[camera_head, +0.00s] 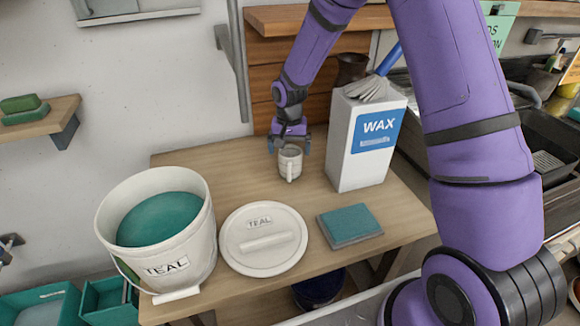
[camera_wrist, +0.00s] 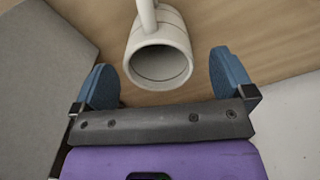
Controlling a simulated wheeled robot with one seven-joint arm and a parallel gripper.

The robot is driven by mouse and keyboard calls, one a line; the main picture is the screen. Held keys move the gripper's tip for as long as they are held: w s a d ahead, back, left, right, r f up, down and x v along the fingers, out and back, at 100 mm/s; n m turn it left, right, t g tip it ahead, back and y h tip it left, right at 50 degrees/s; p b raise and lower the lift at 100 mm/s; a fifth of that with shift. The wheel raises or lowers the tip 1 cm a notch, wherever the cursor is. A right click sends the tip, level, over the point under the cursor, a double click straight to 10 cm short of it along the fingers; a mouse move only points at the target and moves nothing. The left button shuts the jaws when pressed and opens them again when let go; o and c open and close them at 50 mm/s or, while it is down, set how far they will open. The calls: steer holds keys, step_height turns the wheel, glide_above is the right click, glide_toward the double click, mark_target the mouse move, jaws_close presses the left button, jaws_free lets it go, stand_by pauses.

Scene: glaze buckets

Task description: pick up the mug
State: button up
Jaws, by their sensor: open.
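The mug (camera_head: 290,163) is whitish, with its handle facing the front of the table, and stands upright on the wooden table left of the WAX box. In the wrist view, the mug (camera_wrist: 158,58) lies beyond and between the fingers, mouth toward the camera, handle pointing up in the picture. My gripper (camera_head: 289,141) is at the mug's far side in the head view. In the wrist view, my gripper (camera_wrist: 164,82) has its two blue fingertips apart, with room on both sides of the mug. I cannot tell whether a finger touches it.
The white WAX box (camera_head: 350,145) stands close right of the mug. The wooden table (camera_head: 212,167) is clear left of the mug.

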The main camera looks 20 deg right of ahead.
mark_target(290, 160)
step_height(290, 160, down, 5)
steer(key=shift+d+f, duration=0.1)
steer(key=shift+d, duration=0.05)
steer(key=shift+c, duration=0.2)
steer(key=c, duration=1.1)
steer(key=shift+c, duration=0.2)
